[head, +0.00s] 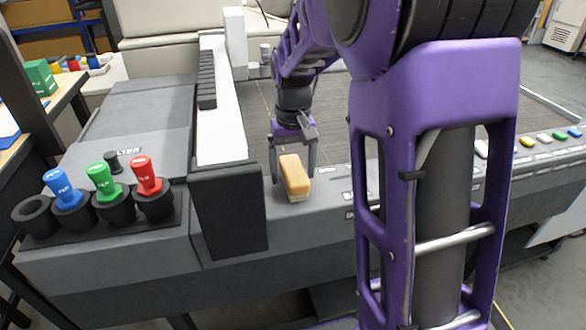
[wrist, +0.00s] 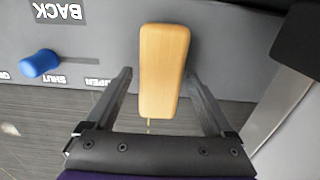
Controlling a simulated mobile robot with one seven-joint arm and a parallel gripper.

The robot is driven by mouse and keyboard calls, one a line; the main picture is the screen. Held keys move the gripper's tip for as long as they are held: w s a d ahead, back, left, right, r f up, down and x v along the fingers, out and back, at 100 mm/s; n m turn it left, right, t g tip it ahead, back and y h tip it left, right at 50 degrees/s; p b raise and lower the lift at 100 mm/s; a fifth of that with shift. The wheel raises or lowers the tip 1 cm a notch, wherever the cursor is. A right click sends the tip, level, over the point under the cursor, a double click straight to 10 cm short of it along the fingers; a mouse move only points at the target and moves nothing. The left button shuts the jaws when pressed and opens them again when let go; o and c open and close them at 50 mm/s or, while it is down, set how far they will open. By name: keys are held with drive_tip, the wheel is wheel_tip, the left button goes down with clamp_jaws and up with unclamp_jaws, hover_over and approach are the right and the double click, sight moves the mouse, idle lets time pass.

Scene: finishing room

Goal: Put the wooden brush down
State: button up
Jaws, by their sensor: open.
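The wooden brush (head: 294,174) has a light wooden back and a pale underside. It rests on the grey front ledge of the machine (head: 329,193), beside the dark end block. In the wrist view the brush (wrist: 161,70) lies lengthwise between the two fingers. My gripper (head: 293,176) is open around the brush, with a finger on each side. The wrist view shows gaps between the brush and both fingers of my gripper (wrist: 162,92). The bristles are mostly hidden under the wooden back.
A dark block (head: 228,208) stands left of the brush. Farther left, blue (head: 62,187), green (head: 103,180) and red (head: 146,175) stoppers sit in black cups beside an empty cup (head: 35,216). A blue knob (wrist: 40,63) and labels lie along the ledge in the wrist view.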

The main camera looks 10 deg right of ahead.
sight(293, 166)
wheel_tip(293, 166, up, 12)
drive_tip(key=p, duration=0.2)
drive_tip(key=shift+r, duration=0.2)
idle(0.4)
